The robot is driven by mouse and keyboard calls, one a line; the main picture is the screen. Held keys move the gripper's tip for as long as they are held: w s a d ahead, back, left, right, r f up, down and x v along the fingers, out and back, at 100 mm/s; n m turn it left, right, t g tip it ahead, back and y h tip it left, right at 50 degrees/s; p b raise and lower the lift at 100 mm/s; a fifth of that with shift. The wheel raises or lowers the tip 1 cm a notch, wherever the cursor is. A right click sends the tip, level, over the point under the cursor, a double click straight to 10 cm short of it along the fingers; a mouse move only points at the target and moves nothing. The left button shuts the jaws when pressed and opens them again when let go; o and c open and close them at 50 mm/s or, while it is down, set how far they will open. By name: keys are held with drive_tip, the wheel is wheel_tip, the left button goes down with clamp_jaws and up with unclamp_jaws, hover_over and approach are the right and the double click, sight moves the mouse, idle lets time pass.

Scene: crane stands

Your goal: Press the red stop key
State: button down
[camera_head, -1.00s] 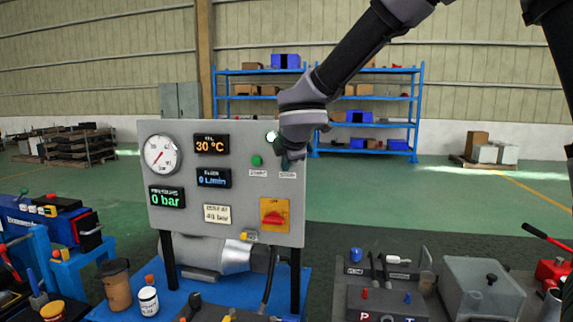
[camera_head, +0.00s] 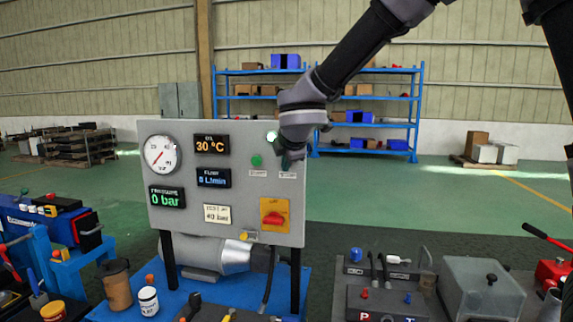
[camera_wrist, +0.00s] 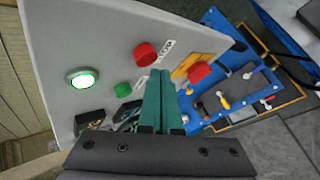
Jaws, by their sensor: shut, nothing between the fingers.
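The red stop key (camera_wrist: 146,54) is a round red button on the grey panel (camera_wrist: 80,30), seen in the wrist view with a small label beside it. My gripper (camera_wrist: 160,74) is shut and empty, its teal fingers close together. In the picture the fingertips lie just below and right of the red key; I cannot tell whether they touch it or the panel. In the head view my gripper (camera_head: 290,162) is at the panel's upper right and hides the red key. A green button (camera_head: 256,160) sits to its left, also in the wrist view (camera_wrist: 122,90).
A lit white lamp (camera_wrist: 82,78) with a green ring is near the keys. A red rotary switch (camera_head: 273,217) on an orange plate sits lower on the panel. A gauge (camera_head: 161,154) and displays fill its left. Stands with parts flank it.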

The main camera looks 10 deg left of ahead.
drive_tip(key=shift+w, duration=0.1)
drive_tip(key=shift+w, duration=0.3)
drive_tip(key=shift+w, duration=0.55)
idle(0.9)
drive_tip(key=shift+s, duration=0.95)
drive_tip(key=s, duration=0.5)
idle(0.7)
